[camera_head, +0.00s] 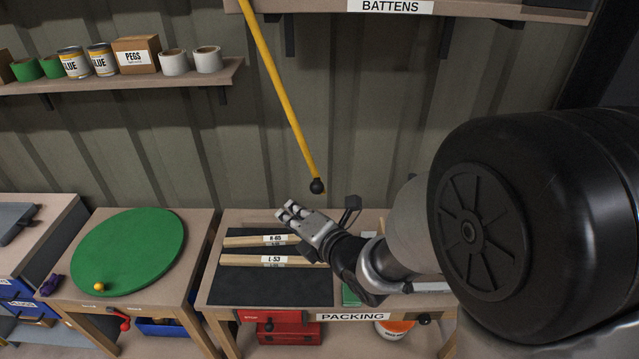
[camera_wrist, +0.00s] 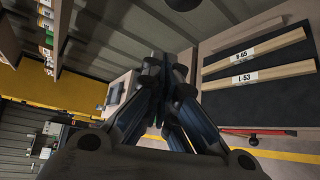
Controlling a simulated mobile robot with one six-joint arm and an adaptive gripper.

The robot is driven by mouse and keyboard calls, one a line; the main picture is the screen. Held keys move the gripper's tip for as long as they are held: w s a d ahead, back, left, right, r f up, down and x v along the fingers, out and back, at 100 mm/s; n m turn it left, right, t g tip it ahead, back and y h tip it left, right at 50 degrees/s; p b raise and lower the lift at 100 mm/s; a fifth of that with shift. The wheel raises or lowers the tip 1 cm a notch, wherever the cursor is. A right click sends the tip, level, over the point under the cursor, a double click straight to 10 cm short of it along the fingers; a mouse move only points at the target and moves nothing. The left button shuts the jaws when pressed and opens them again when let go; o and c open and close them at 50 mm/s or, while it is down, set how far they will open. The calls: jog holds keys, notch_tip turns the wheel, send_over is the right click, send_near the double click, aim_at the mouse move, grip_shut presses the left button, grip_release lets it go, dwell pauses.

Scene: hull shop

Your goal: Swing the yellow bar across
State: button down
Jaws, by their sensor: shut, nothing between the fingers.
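The yellow bar (camera_head: 282,95) hangs down in the head view from above the top edge, slanting to the right. It ends in a black knob (camera_head: 317,186) above the packing bench. My gripper (camera_head: 287,211) is just below and to the left of the knob, apart from it in the picture. It is shut and empty, as the wrist view also shows, with the fingers (camera_wrist: 165,65) together. The bar's upper end is out of view. I cannot make out the bar in the wrist view.
Two labelled battens (camera_head: 257,260) lie on the black mat (camera_head: 262,288) of the packing bench. To the left is a bench with a green disc (camera_head: 130,250) and a small yellow ball (camera_head: 99,287). Shelves hang on the wall, one with cans and rolls (camera_head: 208,59).

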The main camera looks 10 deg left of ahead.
jog(key=d, duration=0.1)
jog(key=w+d+r, duration=0.1)
jog(key=w+d, duration=0.1)
jog(key=shift+r+p, duration=0.3)
jog(key=shift+r, duration=0.1)
jog(key=shift+d, duration=0.15)
